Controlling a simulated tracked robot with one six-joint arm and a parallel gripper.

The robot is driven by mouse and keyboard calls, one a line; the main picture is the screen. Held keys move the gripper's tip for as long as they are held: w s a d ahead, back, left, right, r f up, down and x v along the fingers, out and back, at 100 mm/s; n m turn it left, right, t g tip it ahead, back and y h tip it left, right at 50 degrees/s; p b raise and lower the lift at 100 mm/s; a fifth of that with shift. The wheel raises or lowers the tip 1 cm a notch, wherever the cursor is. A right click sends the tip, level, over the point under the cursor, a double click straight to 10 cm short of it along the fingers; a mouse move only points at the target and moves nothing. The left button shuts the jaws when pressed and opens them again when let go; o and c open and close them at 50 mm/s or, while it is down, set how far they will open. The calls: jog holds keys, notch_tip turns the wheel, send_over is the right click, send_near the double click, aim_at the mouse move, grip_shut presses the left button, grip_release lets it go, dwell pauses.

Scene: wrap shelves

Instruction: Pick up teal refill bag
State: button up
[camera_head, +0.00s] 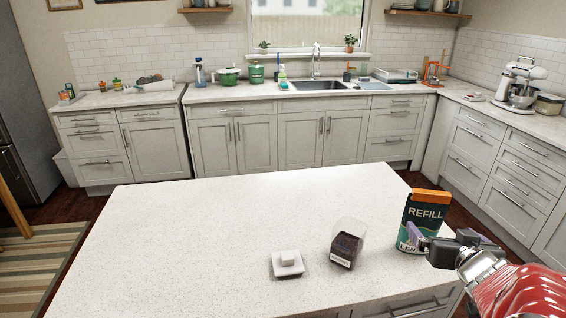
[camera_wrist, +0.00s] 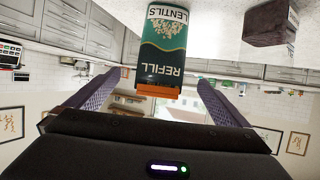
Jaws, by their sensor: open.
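The teal refill bag (camera_head: 424,212) stands upright near the right end of the white island. It has an orange top edge and the words REFILL and LENTILS. My gripper (camera_head: 412,236) is open, with a purple finger in front of the bag's lower part. In the wrist view, which is upside down, the bag (camera_wrist: 163,45) lies straight ahead, with its orange top edge between the directions of the two purple fingers (camera_wrist: 160,82). The fingers are not closed on it. I cannot tell whether their tips reach past its near side.
On the island (camera_head: 190,240), a clear container with dark contents (camera_head: 346,246) stands left of the bag. A small white dish with a white block (camera_head: 288,263) is farther left. The island's left part is clear. Counters with a sink (camera_head: 322,86) line the back.

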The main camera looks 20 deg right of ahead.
aim_at(426, 218)
jog(key=shift+w, duration=0.1)
jog(key=shift+x, duration=4.25)
jog(key=shift+f, duration=0.1)
jog(key=shift+x, duration=2.55)
jog(key=shift+a+f, duration=0.1)
jog(key=c, duration=1.8)
jog(key=shift+o, duration=0.2)
